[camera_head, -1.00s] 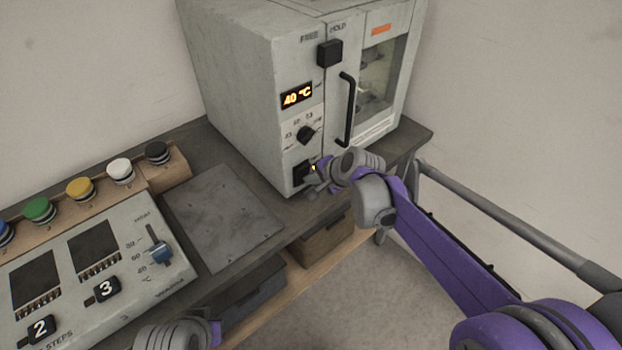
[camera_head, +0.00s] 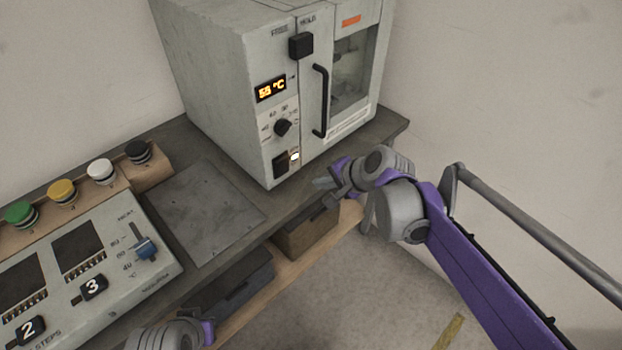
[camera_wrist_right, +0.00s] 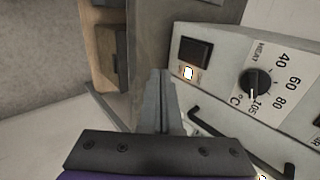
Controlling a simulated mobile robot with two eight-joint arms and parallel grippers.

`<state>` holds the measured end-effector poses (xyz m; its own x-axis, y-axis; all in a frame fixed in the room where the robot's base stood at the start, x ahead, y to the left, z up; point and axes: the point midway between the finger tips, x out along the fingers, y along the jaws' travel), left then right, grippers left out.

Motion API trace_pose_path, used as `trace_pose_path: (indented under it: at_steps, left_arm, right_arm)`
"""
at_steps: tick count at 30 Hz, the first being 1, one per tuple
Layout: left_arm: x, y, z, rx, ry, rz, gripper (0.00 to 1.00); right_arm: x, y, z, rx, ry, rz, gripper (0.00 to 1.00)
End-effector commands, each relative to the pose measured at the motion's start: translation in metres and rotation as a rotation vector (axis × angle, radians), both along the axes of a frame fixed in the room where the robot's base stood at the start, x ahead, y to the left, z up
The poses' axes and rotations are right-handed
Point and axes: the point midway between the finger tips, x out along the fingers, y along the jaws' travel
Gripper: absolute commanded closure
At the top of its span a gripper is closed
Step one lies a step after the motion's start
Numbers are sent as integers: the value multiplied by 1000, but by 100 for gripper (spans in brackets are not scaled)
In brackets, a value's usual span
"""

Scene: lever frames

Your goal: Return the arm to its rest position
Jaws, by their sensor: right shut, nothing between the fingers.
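My right gripper (camera_head: 324,184) is shut and empty, just in front of the lower front of the grey oven (camera_head: 228,75). In the right wrist view its closed fingers (camera_wrist_right: 160,100) point past the oven's black rocker switch (camera_wrist_right: 194,51), apart from it. A small lamp beside the switch (camera_head: 280,164) glows white. The oven's display (camera_head: 270,89) is lit orange, its digits blurred. The black dial (camera_head: 282,127) sits above the switch. The door with its black handle (camera_head: 320,101) looks closed. Part of my left arm shows at the bottom left; its fingers are out of view.
A grey plate (camera_head: 207,212) lies between panel and oven. Bins (camera_head: 306,233) sit below. Floor at right is open.

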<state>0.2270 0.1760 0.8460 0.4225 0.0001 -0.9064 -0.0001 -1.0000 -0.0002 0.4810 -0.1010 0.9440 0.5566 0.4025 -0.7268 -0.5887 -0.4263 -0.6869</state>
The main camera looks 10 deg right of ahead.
Motion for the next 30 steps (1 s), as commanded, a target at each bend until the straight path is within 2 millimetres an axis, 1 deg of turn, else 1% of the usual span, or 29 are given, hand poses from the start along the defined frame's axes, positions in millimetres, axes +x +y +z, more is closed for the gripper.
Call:
trace_pose_path:
  at_steps: [5, 19, 22, 23, 26, 27, 29, 30]
  left_arm:
    - [0, 0, 1, 0, 0, 0, 100]
    - [0, 0, 1, 0, 0, 0, 100]
    - [0, 0, 4, 0, -1, 0, 100]
    - [1, 0, 6, 0, -2, 0, 100]
    - [2, 0, 18, 0, -6, 0, 100]
    - [3, 0, 24, 0, -8, 0, 100]
    - [5, 0, 34, 0, -12, 0, 100]
    - [6, 0, 41, 0, -14, 0, 100]
  right_arm:
    - [-6, -4, 5, 0, 0, 0, 100]
    - [-6, -4, 5, -1, 0, 1, 100]
    - [-14, -5, 6, -25, -4, 18, 100]
    - [-19, -6, 7, -44, -7, 32, 100]
    - [-52, -11, 11, -156, -25, 114, 100]
    - [-70, -15, 12, -218, -34, 161, 100]
    - [-100, -22, 12, -324, -47, 242, 100]
    - [-120, -28, 11, -397, -54, 299, 100]
